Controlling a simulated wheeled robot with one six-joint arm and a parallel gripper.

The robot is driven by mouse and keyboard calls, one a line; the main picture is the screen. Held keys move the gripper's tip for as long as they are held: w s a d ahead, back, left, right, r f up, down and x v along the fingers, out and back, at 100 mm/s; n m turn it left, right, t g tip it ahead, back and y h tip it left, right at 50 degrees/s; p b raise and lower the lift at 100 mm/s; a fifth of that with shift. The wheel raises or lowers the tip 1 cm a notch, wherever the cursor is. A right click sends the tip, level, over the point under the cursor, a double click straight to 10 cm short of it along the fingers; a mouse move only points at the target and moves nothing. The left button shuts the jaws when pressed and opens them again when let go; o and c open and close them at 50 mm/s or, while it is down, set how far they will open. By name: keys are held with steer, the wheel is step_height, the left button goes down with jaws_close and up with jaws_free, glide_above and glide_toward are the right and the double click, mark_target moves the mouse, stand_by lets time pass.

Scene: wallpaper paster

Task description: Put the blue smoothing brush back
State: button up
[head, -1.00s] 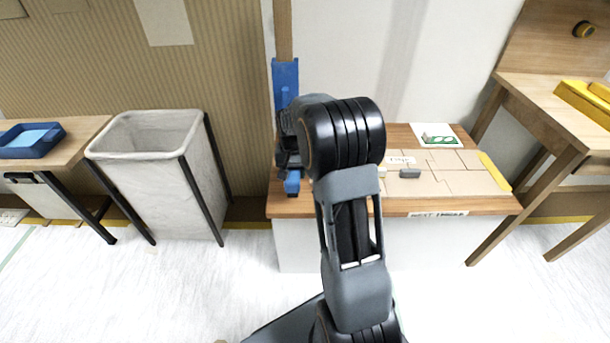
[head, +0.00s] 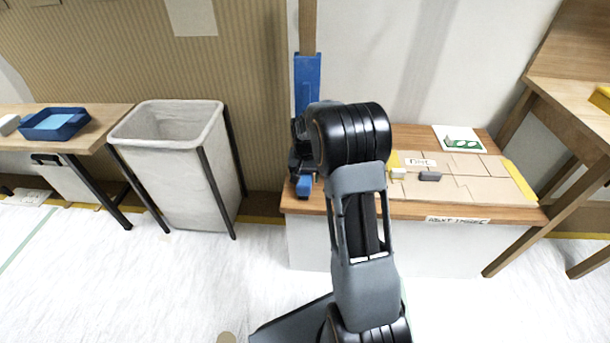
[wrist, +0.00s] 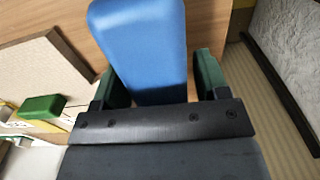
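The blue smoothing brush (wrist: 145,45) is between the two green-padded fingers of my gripper (wrist: 162,80) in the wrist view, and it extends out past the fingertips. The fingers look shut on it, though a thin gap seems to show on its right side. In the head view my gripper (head: 302,158) is low over the left end of the wooden table (head: 300,205), largely behind my arm. The blue end of the brush (head: 304,186) shows just below it. I cannot tell whether the brush touches the table. A tall blue piece (head: 307,82) is on the wooden post behind.
Flat cardboard-coloured panels (head: 470,185), a small grey block (head: 430,176) and a white card with green shapes (head: 460,140) lie on the table. A bin (head: 180,160) stands left of it. Further left, a blue tray (head: 55,124) sits on another table. A wooden bench (head: 570,110) is at right.

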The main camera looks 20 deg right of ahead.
steer(key=shift+o, duration=0.4)
steer(key=shift+f+b, duration=0.25)
steer(key=shift+b, duration=0.2)
step_height(320, 180, up, 14)
steer(key=p, duration=0.6)
steer(key=s+a+r+n+t, duration=0.1)
steer(key=s+a+r+n, duration=0.3)
steer(key=s, duration=0.7)
steer(key=s+a+n+t, duration=0.2)
steer(key=s+a, duration=0.5)
steer(key=s, duration=0.4)
steer(key=w+d+r+m+t+p, duration=0.1)
steer(key=w+r+p, duration=0.2)
steer(key=r+p, duration=0.7)
steer(key=w+d+r+t+p, duration=0.1)
steer(key=w+r+p, duration=0.1)
steer(key=r+p, duration=0.8)
steer(key=s+a+r+n+g+p, duration=0.1)
steer(key=s+r+p, duration=0.3)
steer(key=r+p, duration=0.5)
steer(key=shift+s+a+r, duration=0.4)
steer(key=shift+a+r, duration=0.1)
steer(key=shift+r, duration=0.45)
